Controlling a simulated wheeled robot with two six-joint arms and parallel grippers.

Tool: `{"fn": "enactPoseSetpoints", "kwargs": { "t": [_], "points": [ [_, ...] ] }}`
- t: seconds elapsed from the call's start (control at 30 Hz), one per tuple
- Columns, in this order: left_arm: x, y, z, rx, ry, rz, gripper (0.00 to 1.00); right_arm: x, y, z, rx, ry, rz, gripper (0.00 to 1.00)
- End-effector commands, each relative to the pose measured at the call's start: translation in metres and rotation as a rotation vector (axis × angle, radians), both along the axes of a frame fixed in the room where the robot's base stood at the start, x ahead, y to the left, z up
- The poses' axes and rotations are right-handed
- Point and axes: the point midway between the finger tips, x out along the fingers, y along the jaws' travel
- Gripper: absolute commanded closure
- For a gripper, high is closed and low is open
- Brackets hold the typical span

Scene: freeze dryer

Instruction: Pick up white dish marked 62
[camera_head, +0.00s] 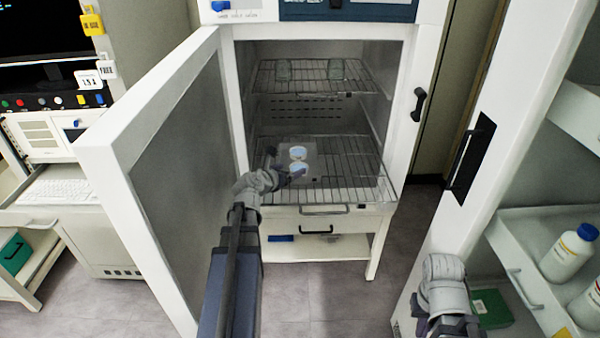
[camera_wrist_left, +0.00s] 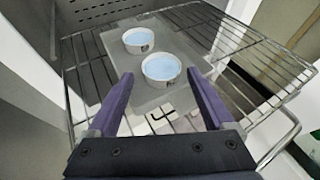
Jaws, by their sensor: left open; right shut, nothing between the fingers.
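Two white dishes with pale blue contents sit on a clear tray (camera_wrist_left: 112,47) on the lower wire rack of the open freeze dryer. In the left wrist view the nearer dish (camera_wrist_left: 161,69) is just beyond my left gripper's fingertips and the farther dish (camera_wrist_left: 138,40) is behind it to the left. They also show small in the head view, the upper one (camera_head: 298,152) and the lower one (camera_head: 299,169). Markings on them are too small to read. My left gripper (camera_wrist_left: 158,82) is open and empty. My right gripper (camera_head: 452,328) is low at the right, away from the dryer, shut and empty.
The dryer door (camera_head: 165,150) stands open on the left, close to my left arm. An upper rack (camera_head: 310,78) holds two small glass items. A shelf unit with a white bottle (camera_head: 568,254) stands at the right. The lower rack's right side is free.

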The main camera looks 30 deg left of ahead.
Motion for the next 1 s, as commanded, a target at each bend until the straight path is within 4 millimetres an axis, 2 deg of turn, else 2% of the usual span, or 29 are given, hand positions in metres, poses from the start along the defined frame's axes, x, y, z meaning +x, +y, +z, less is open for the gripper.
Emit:
{"fn": "enactPoseSetpoints", "kwargs": {
  "t": [0.27, 0.47, 0.6, 0.83, 1.0],
  "points": [
    [0.011, -0.001, -0.008, 0.000, 0.001, -0.002, 0.14, 0.000, 0.000, -0.008, 0.000, 0.000, 0.000, 1.00],
    [0.035, 0.000, -0.025, 0.001, 0.000, -0.003, 0.14, 0.000, 0.000, -0.025, 0.000, 0.000, 0.000, 1.00],
    [0.050, 0.000, -0.029, 0.001, 0.001, -0.003, 0.14, 0.000, 0.000, -0.028, 0.000, 0.000, 0.000, 1.00],
    [0.049, -0.001, -0.027, 0.001, 0.001, -0.002, 0.14, 0.000, 0.000, -0.027, 0.000, 0.000, 0.000, 1.00],
    [0.049, 0.000, -0.027, 0.001, 0.001, -0.002, 0.33, 0.000, 0.000, -0.027, 0.000, 0.000, 0.000, 1.00]
  ]
}}
